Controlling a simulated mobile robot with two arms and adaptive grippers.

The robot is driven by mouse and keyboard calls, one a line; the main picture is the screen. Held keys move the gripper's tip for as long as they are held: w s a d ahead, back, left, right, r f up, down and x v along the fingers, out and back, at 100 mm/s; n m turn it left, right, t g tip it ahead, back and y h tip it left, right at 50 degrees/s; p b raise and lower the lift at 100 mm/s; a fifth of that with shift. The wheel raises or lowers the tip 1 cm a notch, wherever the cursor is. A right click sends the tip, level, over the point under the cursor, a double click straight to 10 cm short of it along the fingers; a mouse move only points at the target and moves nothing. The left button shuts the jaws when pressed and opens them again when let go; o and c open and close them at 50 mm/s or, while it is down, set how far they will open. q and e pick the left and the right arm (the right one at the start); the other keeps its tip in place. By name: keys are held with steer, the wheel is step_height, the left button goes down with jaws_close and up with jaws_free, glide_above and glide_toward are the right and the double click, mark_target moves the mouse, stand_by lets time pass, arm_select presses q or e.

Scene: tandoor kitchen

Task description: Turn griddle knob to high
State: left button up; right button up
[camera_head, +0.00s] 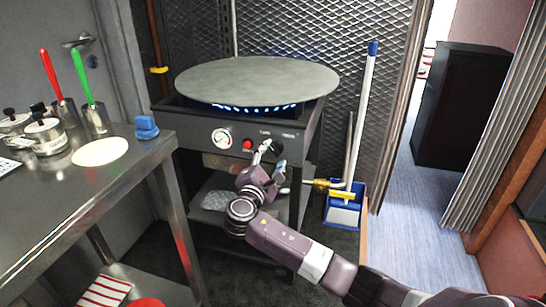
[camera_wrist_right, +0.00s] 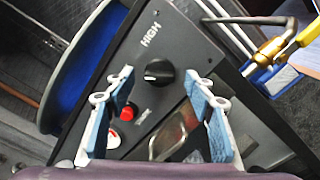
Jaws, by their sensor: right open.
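The griddle knob (camera_wrist_right: 159,72) is a round black dial on the dark front panel (camera_wrist_right: 185,45), below the white HIGH label (camera_wrist_right: 150,35) in the right wrist view. A pale mark shows on its left side; its exact setting is hard to read. The round grey griddle plate (camera_head: 257,78) sits on top, with blue flames (camera_head: 257,107) beneath it. My right gripper (camera_head: 269,150) is in front of the panel; it also shows in the wrist view (camera_wrist_right: 160,88). Its blue-padded fingers are open on either side of the knob, apparently without touching it. My left gripper is out of view.
A red button (camera_head: 247,144) and a white gauge (camera_head: 221,138) sit left of the knob. A brass valve (camera_head: 322,184) is on the right, near a blue dustpan (camera_head: 343,212) and broom. A steel table (camera_head: 60,208) stands on the left.

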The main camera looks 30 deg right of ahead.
steer(key=shift+x, duration=0.8)
steer(key=c, duration=1.2)
steer(key=shift+o, duration=0.2)
